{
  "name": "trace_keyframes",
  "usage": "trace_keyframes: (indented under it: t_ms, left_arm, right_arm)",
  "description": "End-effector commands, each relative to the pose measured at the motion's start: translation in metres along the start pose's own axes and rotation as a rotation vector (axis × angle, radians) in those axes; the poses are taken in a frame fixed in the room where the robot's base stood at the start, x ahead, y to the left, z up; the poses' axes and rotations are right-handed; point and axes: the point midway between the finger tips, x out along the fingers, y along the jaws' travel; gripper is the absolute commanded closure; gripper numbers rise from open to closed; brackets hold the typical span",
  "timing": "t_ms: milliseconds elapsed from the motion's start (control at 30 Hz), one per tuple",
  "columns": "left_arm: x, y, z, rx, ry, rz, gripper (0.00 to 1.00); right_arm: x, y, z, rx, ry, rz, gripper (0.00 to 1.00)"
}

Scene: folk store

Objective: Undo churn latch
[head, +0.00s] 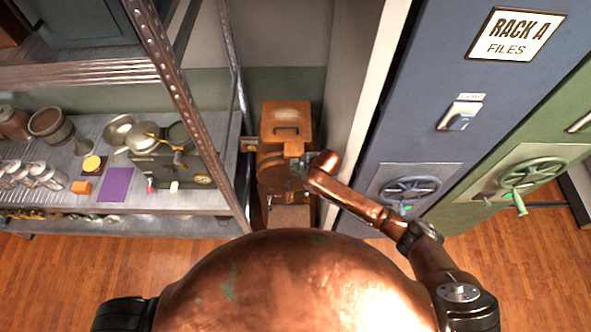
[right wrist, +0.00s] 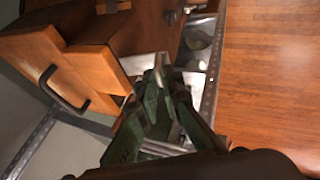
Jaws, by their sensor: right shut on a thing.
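The wooden churn (head: 285,122) stands between the shelf and the blue rack in the head view. Its box-like lid has a dark handle. In the right wrist view the churn's orange-brown lid (right wrist: 95,60) fills the upper left, tilted in the picture. My right gripper (head: 301,168) is at the churn's right side, just below the lid. In the wrist view the green fingers of my right gripper (right wrist: 160,88) are shut on a small grey metal piece, seemingly the latch (right wrist: 158,62). The fingers hide much of it. My left gripper is not in view.
A metal shelf (head: 215,150) with pots, cups and a scale stands close on the churn's left. A blue rack (head: 425,100) and a green rack (head: 560,130), both with handwheels, stand on the right. Wooden floor (head: 500,270) is open at front right.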

Motion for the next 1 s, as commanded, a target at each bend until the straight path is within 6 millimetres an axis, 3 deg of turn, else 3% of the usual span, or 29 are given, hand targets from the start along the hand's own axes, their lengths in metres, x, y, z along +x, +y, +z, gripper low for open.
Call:
trace_keyframes:
  t_ms: [300, 333, 567, 867, 1000]
  left_arm:
    - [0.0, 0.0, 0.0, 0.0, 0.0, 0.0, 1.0]
    - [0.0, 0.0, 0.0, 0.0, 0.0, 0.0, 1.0]
    - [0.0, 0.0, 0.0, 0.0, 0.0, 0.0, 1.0]
    - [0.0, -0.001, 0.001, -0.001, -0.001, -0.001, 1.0]
    - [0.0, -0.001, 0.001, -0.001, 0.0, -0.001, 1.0]
  right_arm:
    - [-0.001, 0.003, -0.002, -0.001, 0.003, 0.005, 1.0]
    - [-0.001, 0.003, -0.002, -0.001, 0.003, 0.005, 0.93]
    - [-0.001, 0.002, -0.001, 0.0, 0.002, 0.003, 0.77]
    - [-0.002, 0.001, 0.0, 0.0, 0.001, 0.002, 0.76]
    - [-0.013, 0.001, 0.0, -0.001, 0.001, 0.002, 0.76]
